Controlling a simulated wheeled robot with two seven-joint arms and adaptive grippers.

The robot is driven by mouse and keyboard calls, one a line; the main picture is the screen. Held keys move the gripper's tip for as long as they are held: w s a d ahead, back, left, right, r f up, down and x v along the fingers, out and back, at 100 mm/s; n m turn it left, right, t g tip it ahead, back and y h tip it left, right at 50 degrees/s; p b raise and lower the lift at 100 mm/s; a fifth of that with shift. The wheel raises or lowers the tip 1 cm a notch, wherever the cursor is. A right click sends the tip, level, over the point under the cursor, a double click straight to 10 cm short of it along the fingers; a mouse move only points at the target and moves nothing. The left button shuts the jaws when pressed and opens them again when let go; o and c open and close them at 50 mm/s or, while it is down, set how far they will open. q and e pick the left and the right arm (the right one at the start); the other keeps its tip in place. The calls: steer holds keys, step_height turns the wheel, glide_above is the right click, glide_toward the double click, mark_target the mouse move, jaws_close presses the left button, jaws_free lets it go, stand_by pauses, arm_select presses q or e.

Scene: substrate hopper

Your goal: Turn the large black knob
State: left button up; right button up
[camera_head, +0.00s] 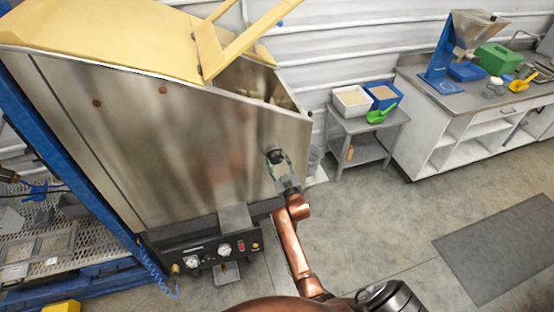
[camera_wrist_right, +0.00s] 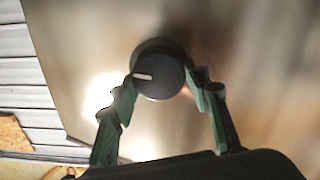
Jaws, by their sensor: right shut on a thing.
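The large black knob (camera_head: 275,156) sits on the steel front of the hopper (camera_head: 200,140), near its right edge. It is a round black disc with a white pointer mark in the right wrist view (camera_wrist_right: 158,75), where the mark points left. My right gripper (camera_head: 280,163) is at the knob, with its green-padded fingers (camera_wrist_right: 163,90) on either side of it. The fingers are shut on the knob. My left gripper is not in view.
A control panel with gauges (camera_head: 223,251) is low on the hopper. A yellow lid (camera_head: 130,38) stands open on top. A small side table (camera_head: 362,126) with bins and a counter (camera_head: 470,98) stand at the right. The floor between is clear.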

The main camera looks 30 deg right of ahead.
steer(key=shift+m+p, duration=0.5)
steer(key=shift+m, duration=0.6)
steer(key=shift+f, duration=0.15)
steer(key=o, duration=1.2)
steer(key=shift+c, duration=0.2)
steer(key=v, duration=1.2)
steer(key=shift+d, duration=0.1)
